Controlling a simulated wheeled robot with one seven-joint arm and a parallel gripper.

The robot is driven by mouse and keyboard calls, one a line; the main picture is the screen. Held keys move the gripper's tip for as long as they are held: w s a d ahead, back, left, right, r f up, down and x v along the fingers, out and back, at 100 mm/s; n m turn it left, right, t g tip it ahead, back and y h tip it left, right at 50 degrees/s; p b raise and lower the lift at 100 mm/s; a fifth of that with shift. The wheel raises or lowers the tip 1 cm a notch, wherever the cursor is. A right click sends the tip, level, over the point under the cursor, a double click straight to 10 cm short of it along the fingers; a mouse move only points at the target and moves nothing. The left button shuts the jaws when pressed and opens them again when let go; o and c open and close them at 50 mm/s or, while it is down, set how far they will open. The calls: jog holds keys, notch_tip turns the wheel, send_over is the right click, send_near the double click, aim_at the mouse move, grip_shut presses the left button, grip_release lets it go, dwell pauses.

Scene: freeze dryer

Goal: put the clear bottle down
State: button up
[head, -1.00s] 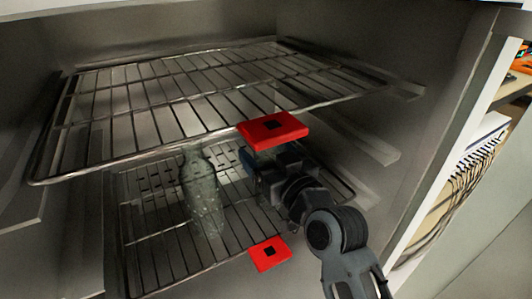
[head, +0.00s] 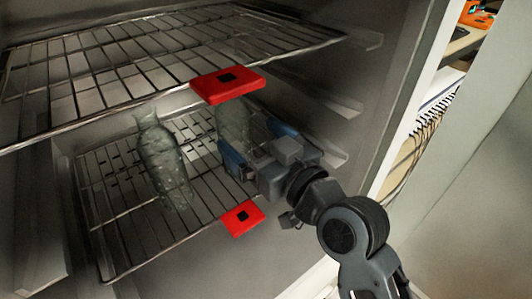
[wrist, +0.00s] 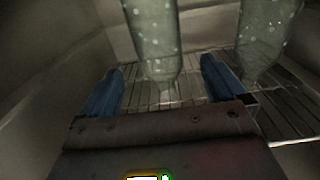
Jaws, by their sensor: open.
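Two clear, greenish, speckled bottles stand upright on the lower wire shelf (head: 110,215). One bottle (head: 236,122) is directly beyond my gripper (head: 250,135), with its top hidden behind a red square. The other bottle (head: 162,160) stands to the left in the head view and on the right in the wrist view (wrist: 266,40).
An upper wire shelf (head: 150,60) hangs over the bottles. Red squares with dark centres show at the upper shelf's front edge (head: 228,84) and the lower shelf's front edge (head: 242,218). The cabinet's right wall (head: 345,80) has rails beside my arm.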

jog(key=shift+v, duration=1.7)
jog(key=s+d+f+m+h, duration=0.55)
jog(key=s+d+f, duration=0.65)
jog(key=s, duration=0.3)
jog(key=s+d+r+h, duration=0.1)
jog(key=s+d+h, duration=0.1)
jog(key=s, duration=0.8)
jog(key=s+d+r+m+h, duration=0.1)
jog(key=s+d, duration=0.4)
jog(key=s, duration=0.6)
jog(key=shift+s+r+h, duration=0.3)
jog(key=shift+s+h, duration=0.05)
jog(key=shift+h, duration=0.4)
jog(key=shift+b, duration=0.3)
